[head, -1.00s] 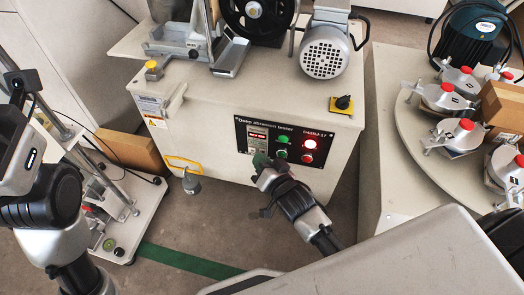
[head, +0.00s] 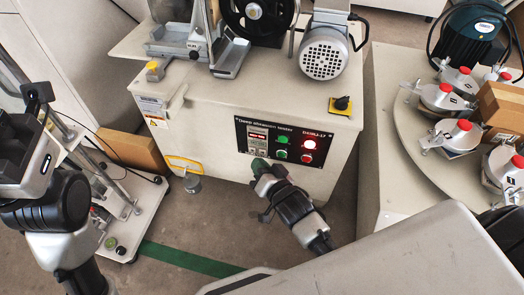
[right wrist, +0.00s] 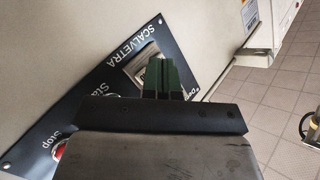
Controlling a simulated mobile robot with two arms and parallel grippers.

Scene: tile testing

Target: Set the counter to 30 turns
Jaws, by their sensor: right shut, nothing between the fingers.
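The counter (head: 258,138) is a small display with buttons at the left of the dark control panel (head: 298,152) on the tester's front. Its digits are too small to read. My right gripper (head: 259,164) has its green fingertips together, empty, at the counter's lower edge. In the right wrist view the shut fingertips (right wrist: 163,72) overlap the grey counter face (right wrist: 138,66) and hide part of it. I cannot tell whether they touch it. Part of my left arm shows at the left edge, but its fingers do not show.
A yellow-based knob (head: 341,105) is above right. A turntable (head: 408,119) with several red-capped clamps stands at the right.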

